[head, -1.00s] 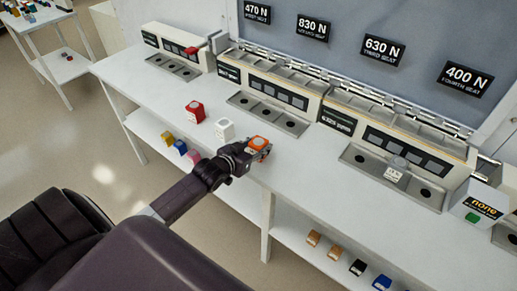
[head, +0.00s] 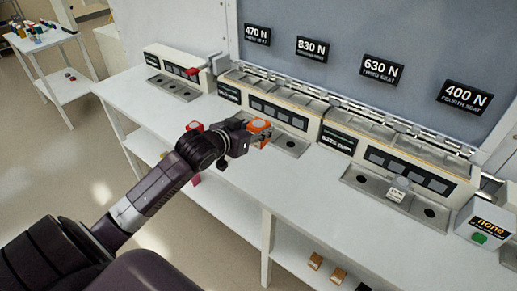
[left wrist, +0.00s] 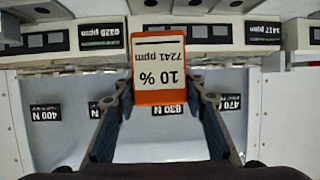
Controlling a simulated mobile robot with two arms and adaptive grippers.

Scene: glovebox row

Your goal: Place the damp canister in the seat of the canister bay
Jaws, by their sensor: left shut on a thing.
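My right gripper is not in view.
The right bay (head: 410,170) has a pale canister (head: 398,188) on its tray, between dark seats. A left bay (head: 172,70) stands further off. A red canister (head: 194,127) is partly behind my arm. A box marked none (head: 487,222) stands at the right. The front counter (head: 300,185) is clear.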

